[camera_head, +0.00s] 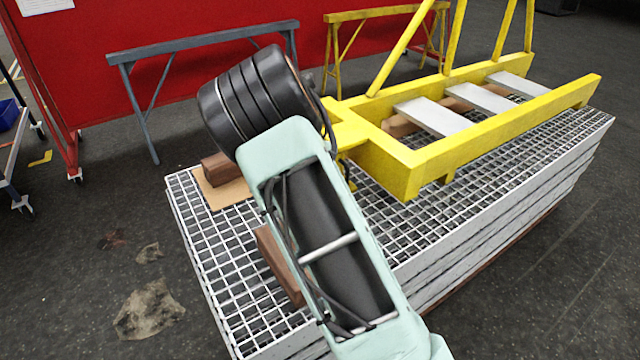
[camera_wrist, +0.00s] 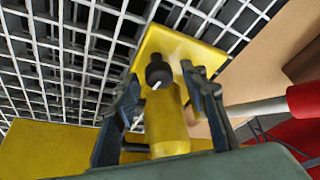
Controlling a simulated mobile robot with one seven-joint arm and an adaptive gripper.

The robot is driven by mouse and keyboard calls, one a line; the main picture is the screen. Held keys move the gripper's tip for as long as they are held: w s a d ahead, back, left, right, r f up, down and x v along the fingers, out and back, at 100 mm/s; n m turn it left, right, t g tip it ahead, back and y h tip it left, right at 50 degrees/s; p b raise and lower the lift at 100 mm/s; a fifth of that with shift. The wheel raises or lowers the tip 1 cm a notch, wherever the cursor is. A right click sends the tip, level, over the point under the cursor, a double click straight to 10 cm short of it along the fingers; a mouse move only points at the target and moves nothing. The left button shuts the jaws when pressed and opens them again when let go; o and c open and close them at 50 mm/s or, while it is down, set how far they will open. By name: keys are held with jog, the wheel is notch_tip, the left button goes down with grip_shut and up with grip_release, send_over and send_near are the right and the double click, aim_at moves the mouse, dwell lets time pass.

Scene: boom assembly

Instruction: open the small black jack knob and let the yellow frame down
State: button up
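The yellow frame (camera_head: 480,130) rests on stacked gratings in the head view, with pale cross slats. In the wrist view, the yellow jack (camera_wrist: 166,120) shows as a cylinder on a square yellow plate. The small black knob (camera_wrist: 158,70) sits on the jack. My gripper (camera_wrist: 160,78) is open, with one dark finger on each side of the knob and cylinder. I cannot tell whether either fingertip touches the knob. In the head view my arm hides the gripper, the knob and most of the jack.
The stacked gratings (camera_head: 225,262) lie under the frame, with wooden blocks (camera_head: 222,170) on top. A grey rod with a red end (camera_wrist: 303,100) is right of the jack in the wrist view. A grey trestle (camera_head: 205,42) and a red panel stand behind.

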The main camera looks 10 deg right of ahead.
jog(key=v, duration=1.2)
